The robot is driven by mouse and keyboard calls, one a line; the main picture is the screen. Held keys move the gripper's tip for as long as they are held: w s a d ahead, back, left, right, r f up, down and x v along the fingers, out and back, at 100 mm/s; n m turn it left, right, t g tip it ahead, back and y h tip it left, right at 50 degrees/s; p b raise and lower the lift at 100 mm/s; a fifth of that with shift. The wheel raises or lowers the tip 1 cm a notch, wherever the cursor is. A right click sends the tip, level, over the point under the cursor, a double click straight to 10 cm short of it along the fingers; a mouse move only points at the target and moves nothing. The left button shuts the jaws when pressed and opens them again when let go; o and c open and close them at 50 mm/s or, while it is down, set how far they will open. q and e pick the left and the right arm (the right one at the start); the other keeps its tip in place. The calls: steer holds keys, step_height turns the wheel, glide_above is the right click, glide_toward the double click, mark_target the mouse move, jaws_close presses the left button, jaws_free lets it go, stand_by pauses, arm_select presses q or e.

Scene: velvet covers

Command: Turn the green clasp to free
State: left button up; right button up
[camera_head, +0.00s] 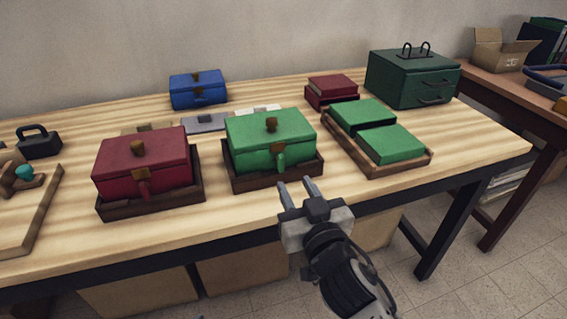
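The green box (270,138) sits in a dark wooden tray (273,181) at the middle of the table. Its green clasp (281,160) hangs on the front face, below a brown knob (271,125) on the lid. The lid looks closed. My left gripper is not in view.
A red box (145,165) with its own clasp stands left of the green one. A wooden tray with green blocks (391,143) lies to the right. A dark green case (412,78), a small red box (331,90) and a blue box (198,89) stand behind.

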mark_target(282, 162)
steer(key=x, duration=0.8)
steer(key=shift+w+f, duration=0.1)
jaws_close()
